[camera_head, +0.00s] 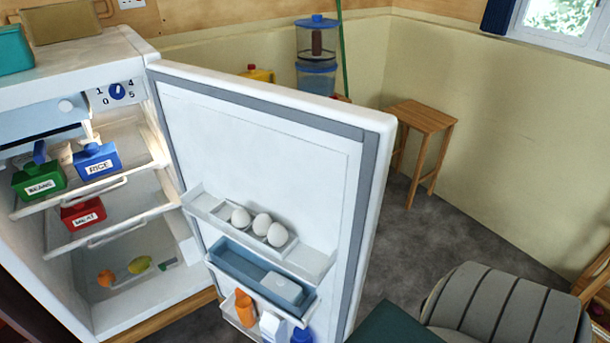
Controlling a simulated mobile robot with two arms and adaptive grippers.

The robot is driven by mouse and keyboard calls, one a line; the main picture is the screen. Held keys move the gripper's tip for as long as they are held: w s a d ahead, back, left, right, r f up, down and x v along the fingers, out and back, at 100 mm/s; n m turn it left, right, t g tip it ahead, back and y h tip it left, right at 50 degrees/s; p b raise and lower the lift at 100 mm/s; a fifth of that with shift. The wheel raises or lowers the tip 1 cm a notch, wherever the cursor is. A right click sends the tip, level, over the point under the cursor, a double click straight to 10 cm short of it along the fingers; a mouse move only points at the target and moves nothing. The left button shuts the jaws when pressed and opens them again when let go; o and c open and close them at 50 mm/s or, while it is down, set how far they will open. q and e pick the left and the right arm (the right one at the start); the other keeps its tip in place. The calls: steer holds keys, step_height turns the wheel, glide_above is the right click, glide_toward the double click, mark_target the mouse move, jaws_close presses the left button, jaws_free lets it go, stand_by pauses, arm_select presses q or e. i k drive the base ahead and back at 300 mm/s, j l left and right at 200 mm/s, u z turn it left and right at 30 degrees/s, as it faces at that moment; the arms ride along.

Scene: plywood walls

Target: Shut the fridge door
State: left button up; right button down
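The white fridge (70,75) stands at the left with its inside showing. Its door (265,150) is wide open, hinged near the fridge's right front edge, with its inner face and grey seal towards me. The door racks hold several items: eggs (262,223), a blue box (283,288), an orange bottle (244,307) and a partly cut-off blue bottle (301,335). Inside the fridge are a green box (39,180), a blue box marked RICE (97,160) and a red box (83,214). Neither of my grippers is in view.
A wooden stool (422,120) stands behind the door to the right. A grey ribbed seat (505,308) and a dark green surface (394,325) are at the lower right. Boxes sit on the fridge top.

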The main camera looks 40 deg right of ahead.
mark_target(318, 166)
steer(key=l+u, duration=0.2)
steer(key=l, duration=0.25)
steer(key=k+l+u, duration=0.15)
steer(key=l, duration=0.25)
steer(key=k+l+u, duration=0.2)
steer(key=l, duration=0.25)
steer(key=l+u, duration=0.2)
steer(key=l, duration=0.2)
steer(key=k+l+u, duration=0.2)
steer(key=l, duration=0.15)
steer(key=l+u, duration=0.25)
steer(key=l, duration=1.2)
